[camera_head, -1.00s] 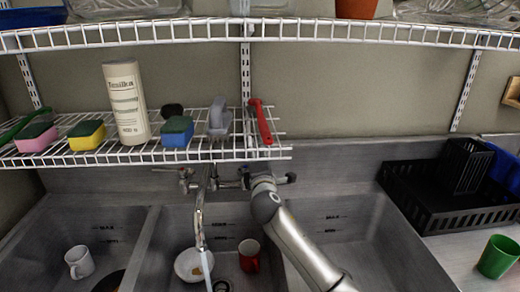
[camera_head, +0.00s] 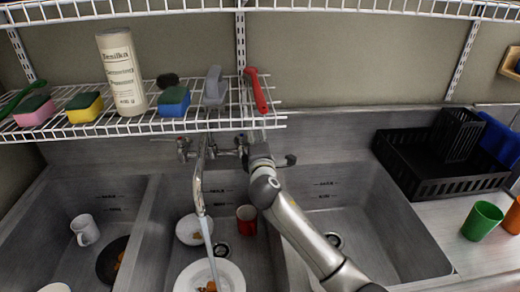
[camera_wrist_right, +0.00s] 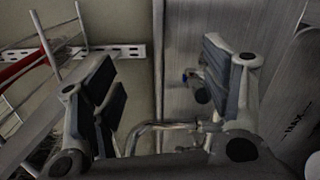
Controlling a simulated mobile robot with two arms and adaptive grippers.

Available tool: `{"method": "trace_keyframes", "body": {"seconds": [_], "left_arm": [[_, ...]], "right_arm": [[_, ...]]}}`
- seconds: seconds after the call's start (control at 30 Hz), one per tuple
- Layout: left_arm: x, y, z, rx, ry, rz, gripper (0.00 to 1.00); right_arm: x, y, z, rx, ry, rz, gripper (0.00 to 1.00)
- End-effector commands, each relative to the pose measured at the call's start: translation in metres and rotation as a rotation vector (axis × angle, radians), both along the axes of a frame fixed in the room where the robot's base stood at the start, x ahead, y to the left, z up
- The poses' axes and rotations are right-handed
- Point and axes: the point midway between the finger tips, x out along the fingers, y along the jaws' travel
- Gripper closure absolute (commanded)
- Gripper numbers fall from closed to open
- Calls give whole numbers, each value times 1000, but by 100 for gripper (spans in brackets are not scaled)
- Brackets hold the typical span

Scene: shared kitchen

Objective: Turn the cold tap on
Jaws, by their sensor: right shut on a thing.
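The tap (camera_head: 198,185) stands at the back of the middle basin, its spout pointing down. A pale stream (camera_head: 211,255), like running water, falls from it towards a white plate. The hot tap handle (camera_head: 183,148), with a reddish mark, is left of the spout. My right gripper (camera_head: 257,150) is at the right side of the tap and largely hides the cold handle in the head view. In the right wrist view, the blue-marked cold tap handle (camera_wrist_right: 196,86) lies between the fingers of the right gripper (camera_wrist_right: 165,85), close to the right-hand finger. My left gripper is out of view.
A wire shelf (camera_head: 150,128) with sponges, a bottle (camera_head: 122,72) and a red-handled brush (camera_head: 256,90) hangs just above the tap. A red mug (camera_head: 246,220) and a bowl (camera_head: 190,230) sit in the middle basin. A black rack (camera_head: 425,187) stands right.

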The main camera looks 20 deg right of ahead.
Motion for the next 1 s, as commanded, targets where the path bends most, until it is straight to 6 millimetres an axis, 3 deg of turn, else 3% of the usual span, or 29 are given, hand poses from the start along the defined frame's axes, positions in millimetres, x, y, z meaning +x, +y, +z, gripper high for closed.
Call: {"method": "trace_keyframes", "body": {"seconds": [0.03, 0.27, 0.33, 0.63, 1.0], "left_arm": [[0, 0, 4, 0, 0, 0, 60], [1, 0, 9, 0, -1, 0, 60], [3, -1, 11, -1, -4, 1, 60], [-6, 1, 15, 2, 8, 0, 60], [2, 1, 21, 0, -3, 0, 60]], "right_arm": [[-3, 2, 25, -5, -45, 6, 50], [-18, 8, 22, -4, -44, 8, 55], [-23, 11, 22, -2, -43, 9, 67], [-43, 18, 13, -1, -31, 7, 67], [-67, 25, 9, 0, -28, 6, 67]]}}
